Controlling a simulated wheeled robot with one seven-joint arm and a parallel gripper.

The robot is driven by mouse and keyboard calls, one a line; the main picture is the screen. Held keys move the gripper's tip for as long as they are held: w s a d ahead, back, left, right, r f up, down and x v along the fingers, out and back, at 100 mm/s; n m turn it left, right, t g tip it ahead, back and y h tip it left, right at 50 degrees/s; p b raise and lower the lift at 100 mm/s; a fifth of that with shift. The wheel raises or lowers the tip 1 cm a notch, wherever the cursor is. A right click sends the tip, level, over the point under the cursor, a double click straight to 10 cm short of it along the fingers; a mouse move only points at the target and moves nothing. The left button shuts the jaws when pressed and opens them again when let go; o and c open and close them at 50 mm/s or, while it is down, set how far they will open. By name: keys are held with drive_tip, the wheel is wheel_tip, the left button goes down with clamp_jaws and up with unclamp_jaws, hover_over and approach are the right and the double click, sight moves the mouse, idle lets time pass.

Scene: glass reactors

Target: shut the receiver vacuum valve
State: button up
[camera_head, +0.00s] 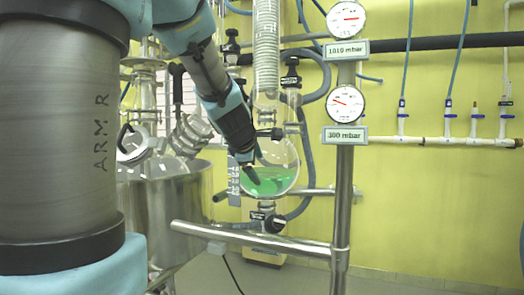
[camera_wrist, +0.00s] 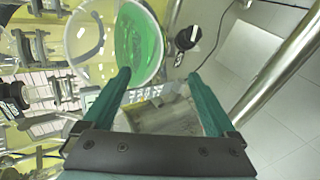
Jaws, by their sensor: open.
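The round glass receiver (camera_head: 270,180) holds green liquid and hangs below a coiled glass condenser (camera_head: 266,55). A black-knobbed valve (camera_head: 291,77) with a blue-grey hose stands at its upper right; another black valve (camera_head: 231,46) is at the upper left. I cannot tell for sure which is the receiver vacuum valve, nor whether either is open. My gripper (camera_head: 251,172) points down in front of the receiver's left part. In the wrist view my gripper (camera_wrist: 160,75) has its fingers wide apart with nothing between them, and the receiver (camera_wrist: 138,45) lies beyond the left fingertip.
A black-knobbed valve (camera_head: 273,223) is below the receiver, also in the wrist view (camera_wrist: 188,38). A steel post (camera_head: 343,200) carries gauges labelled 1010 mbar (camera_head: 346,19) and 300 mbar (camera_head: 346,104). A horizontal rail (camera_head: 255,239) crosses in front. A steel vessel (camera_head: 165,205) stands left.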

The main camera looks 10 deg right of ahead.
drive_tip(key=n+t+p, duration=0.5)
drive_tip(key=n+t, duration=0.2)
drive_tip(key=n, duration=1.2)
approach(292, 61)
drive_tip(key=x, duration=0.2)
drive_tip(key=p+x, duration=0.4)
drive_tip(key=x, duration=0.6)
drive_tip(key=shift+w+r, duration=0.1)
drive_tip(key=shift+w, duration=0.1)
drive_tip(key=shift+c, duration=0.4)
